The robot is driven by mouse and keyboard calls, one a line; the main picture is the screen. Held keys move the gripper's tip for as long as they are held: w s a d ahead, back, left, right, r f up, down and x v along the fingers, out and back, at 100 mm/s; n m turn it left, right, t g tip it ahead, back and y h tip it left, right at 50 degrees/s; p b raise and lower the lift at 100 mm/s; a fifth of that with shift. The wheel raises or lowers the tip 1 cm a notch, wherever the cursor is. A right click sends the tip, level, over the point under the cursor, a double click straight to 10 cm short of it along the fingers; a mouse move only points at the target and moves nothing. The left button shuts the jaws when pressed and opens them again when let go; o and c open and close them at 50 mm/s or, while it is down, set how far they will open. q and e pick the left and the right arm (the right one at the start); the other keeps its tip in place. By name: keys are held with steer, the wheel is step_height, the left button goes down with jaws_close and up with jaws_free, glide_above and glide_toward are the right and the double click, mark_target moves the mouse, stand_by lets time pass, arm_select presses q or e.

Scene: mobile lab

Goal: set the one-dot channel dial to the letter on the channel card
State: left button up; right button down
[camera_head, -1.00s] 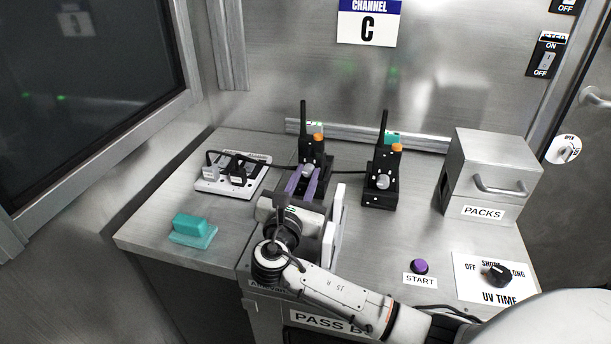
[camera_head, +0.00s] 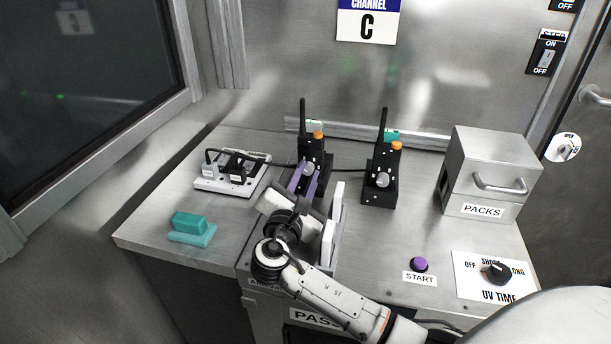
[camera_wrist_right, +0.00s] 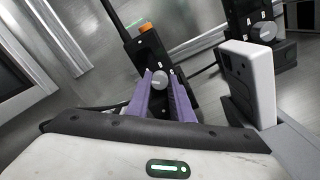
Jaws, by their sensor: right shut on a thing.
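The channel card (camera_head: 368,22) on the back wall shows the letter C. Two black radios with orange knobs stand on the bench: a left radio (camera_head: 312,147) and a right radio (camera_head: 383,170), each with a grey dial on its front. My right gripper (camera_head: 305,178), with purple fingers, is shut on the left radio's grey dial (camera_wrist_right: 159,77), which also shows between the fingers in the right wrist view. The gripper is tilted in the wrist view. The dot marks and the dial's letter are too small to read surely. My left gripper is not in view.
A white power strip (camera_head: 212,184) with plugs and a teal block (camera_head: 192,229) lie to the left. A metal PACKS box (camera_head: 490,150), a purple START button (camera_head: 419,265) and a UV TIME dial (camera_head: 497,272) are to the right.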

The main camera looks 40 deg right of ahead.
steer(key=c, duration=1.6)
jaws_free()
steer(key=shift+o, duration=0.2)
steer(key=v, duration=0.9)
steer(key=shift+s+a, duration=0.1)
steer(key=shift+s, duration=0.05)
steer(key=shift+s+a, duration=0.3)
steer(key=shift+a, duration=0.05)
steer(key=shift+r, duration=0.1)
